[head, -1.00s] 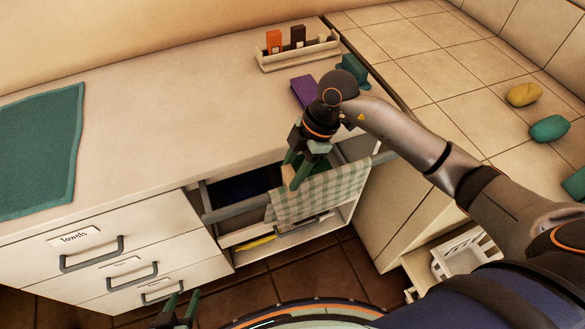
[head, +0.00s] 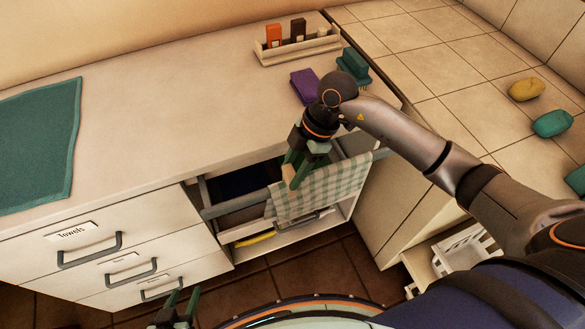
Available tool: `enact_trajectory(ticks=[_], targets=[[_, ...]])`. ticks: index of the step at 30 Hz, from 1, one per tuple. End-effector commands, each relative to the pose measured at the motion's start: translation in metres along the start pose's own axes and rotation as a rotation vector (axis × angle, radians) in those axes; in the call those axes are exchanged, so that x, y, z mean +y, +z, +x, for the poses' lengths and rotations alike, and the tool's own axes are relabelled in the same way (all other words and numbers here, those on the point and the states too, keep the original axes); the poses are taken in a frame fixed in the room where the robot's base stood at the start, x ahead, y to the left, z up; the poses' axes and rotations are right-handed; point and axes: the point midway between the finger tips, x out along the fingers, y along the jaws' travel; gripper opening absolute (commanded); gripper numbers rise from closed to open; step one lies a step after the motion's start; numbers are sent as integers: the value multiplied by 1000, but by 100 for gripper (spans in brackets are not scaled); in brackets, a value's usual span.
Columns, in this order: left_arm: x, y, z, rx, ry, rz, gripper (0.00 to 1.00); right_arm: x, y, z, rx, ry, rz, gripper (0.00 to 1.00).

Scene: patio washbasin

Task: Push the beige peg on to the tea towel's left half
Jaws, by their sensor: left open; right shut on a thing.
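The green-and-white checked tea towel (head: 325,188) hangs over a grey rail (head: 238,206) at the front of the open bay in the counter. My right gripper (head: 292,180) is at the towel's left part, near its top edge. It is shut on the small beige peg (head: 289,171), which is mostly hidden between the fingers. I cannot tell whether the peg touches the towel or grips the rail. My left gripper (head: 177,308) is open and empty, low at the bottom of the view, away from the towel.
Drawers, the top one labelled Towels (head: 70,245), stand to the left. On the counter are a teal cloth (head: 38,145), a purple sponge (head: 305,86), a teal brush (head: 353,66) and a caddy (head: 298,47). A yellow thing (head: 255,238) lies below the rail. The counter's middle is clear.

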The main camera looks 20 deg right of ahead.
Motion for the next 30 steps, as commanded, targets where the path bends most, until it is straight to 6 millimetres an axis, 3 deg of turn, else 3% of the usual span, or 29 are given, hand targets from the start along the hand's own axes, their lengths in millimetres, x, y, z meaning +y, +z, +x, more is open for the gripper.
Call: enact_trajectory(ticks=[1,2,10,20,23,30], targets=[[0,0,0,0,0,0,50,0,0,0,0,0,0,0],[0,0,0,0,0,0,50,0,0,0,0,0,0,52],[0,0,0,0,0,0,50,0,0,0,0,0,0,82],[0,0,0,0,0,0,50,0,0,-4,0,1,0,84],[0,-1,-1,0,0,0,50,1,0,-15,-1,2,0,84],[0,-2,-2,0,0,0,50,1,0,-66,-2,5,-1,84]])
